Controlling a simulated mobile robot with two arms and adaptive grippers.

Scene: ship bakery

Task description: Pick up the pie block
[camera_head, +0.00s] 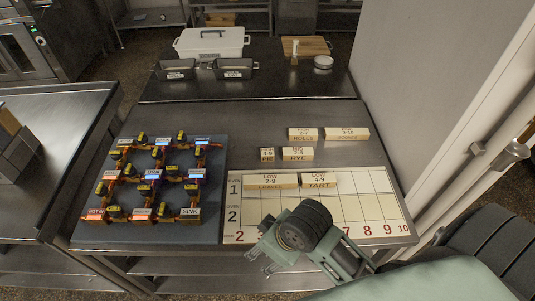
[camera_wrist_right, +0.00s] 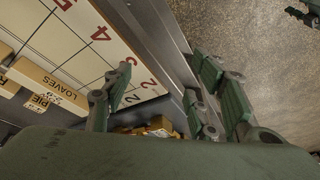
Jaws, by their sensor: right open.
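The pie block (camera_head: 267,155) is a small pale wooden block labelled PIE. It stands on the steel table behind the numbered board, just left of the RYE block. In the right wrist view a block labelled PIE (camera_wrist_right: 39,102) shows at the left edge, beside the LOAVES block. My right gripper (camera_head: 258,243) is over the front of the numbered board, in front of the pie block and apart from it. Its fingers (camera_wrist_right: 165,78) are spread, with nothing between them. My left gripper is not seen in the head view.
The LOAVES and TART blocks (camera_head: 319,180) lie on the numbered board (camera_head: 360,207), between my right gripper and the pie block. The RYE block (camera_head: 297,154) is close on its right. A dark panel (camera_head: 125,229) with switches lies left. A wall (camera_head: 415,80) bounds the right.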

